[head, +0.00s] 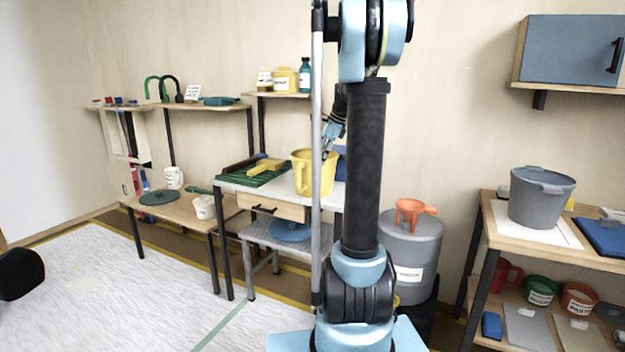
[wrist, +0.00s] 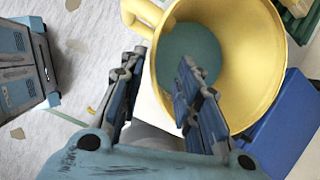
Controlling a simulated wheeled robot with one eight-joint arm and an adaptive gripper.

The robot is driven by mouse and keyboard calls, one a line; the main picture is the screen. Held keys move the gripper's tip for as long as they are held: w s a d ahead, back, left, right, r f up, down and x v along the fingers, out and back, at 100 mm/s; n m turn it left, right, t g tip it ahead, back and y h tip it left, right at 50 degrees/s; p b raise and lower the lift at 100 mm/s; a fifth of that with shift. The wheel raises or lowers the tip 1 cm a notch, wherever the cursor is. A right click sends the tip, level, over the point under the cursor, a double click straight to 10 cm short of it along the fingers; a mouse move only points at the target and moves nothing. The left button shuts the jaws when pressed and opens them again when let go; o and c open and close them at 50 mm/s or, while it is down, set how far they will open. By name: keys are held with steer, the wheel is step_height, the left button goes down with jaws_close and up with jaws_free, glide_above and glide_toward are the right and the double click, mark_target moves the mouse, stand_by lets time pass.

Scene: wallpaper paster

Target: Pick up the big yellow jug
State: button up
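The big yellow jug (head: 301,175) stands upright on the white-topped table, partly hidden by my arm and a grey pole. In the wrist view the jug (wrist: 252,50) is seen from above, open-mouthed, with a teal inside bottom and its handle (wrist: 141,14) at upper left. My gripper (wrist: 162,58) is open. Its right finger overlaps the jug's opening and its left finger is outside the near left wall, so the rim lies between them. I cannot tell whether either finger touches it. In the head view my gripper (head: 327,150) is at the jug's top, partly hidden.
A green ribbed tray (head: 250,177) with a yellow-handled tool (head: 265,164) lies left of the jug. A blue object (wrist: 285,125) is close on its right in the wrist view. A shelf (head: 278,95) with small containers hangs behind. A grey bin (head: 420,245) with an orange funnel stands right.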

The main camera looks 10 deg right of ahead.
mark_target(312, 170)
steer(key=shift+a+x, duration=0.1)
steer(key=shift+x, duration=2)
steer(key=shift+a+x, duration=0.15)
steer(key=shift+x, duration=1.95)
steer(key=shift+s+r, duration=0.1)
steer(key=shift+c, duration=0.6)
jaws_close()
